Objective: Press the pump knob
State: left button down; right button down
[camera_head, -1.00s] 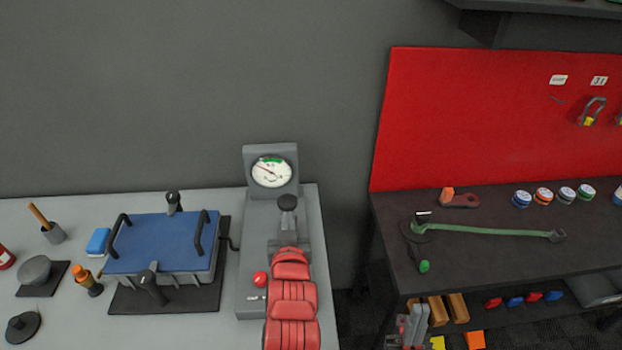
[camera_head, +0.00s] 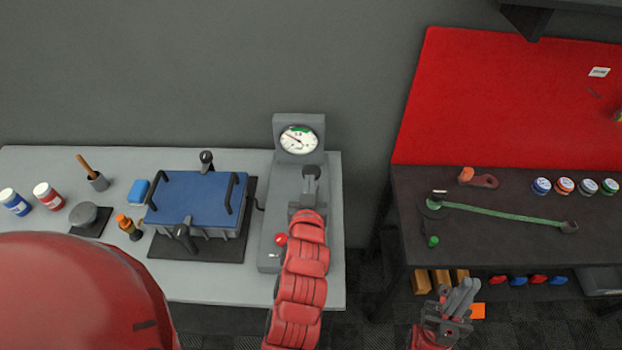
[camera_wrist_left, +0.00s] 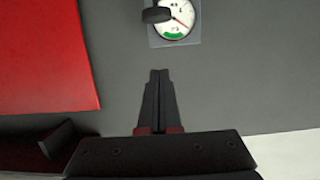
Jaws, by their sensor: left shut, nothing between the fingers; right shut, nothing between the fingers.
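The black pump knob (camera_head: 312,171) stands on the grey pump unit (camera_head: 268,262), in front of its round gauge (camera_head: 299,139). In the left wrist view the knob (camera_wrist_left: 157,14) shows at the top edge, partly covering the gauge. My left gripper (camera_head: 309,190) is at the knob's near side, partly hidden by my red arm. In the left wrist view my left gripper's (camera_wrist_left: 160,72) fingers are together and empty, pointing at the knob with a gap between in the picture. My right gripper (camera_head: 468,288) is shut and empty, low in front of the dark bench.
A red ball (camera_head: 281,239) sits on the pump unit's left side. A blue-topped box (camera_head: 196,199) with black handles stands left of it. A floor gap separates the bench and table.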

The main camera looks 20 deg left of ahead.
aim_at(311, 172)
pick_arm(q)
jog(key=b+x, duration=0.6)
jog(key=x, duration=0.3)
jog(key=shift+a+r, duration=0.1)
jog(key=shift+r, duration=0.05)
notch_tip(311, 172, down, 3)
jog(key=shift+w+f+p, duration=0.1)
jog(key=shift+w+p, duration=0.05)
jog(key=shift+p, duration=0.7)
jog(key=shift+f, duration=0.65)
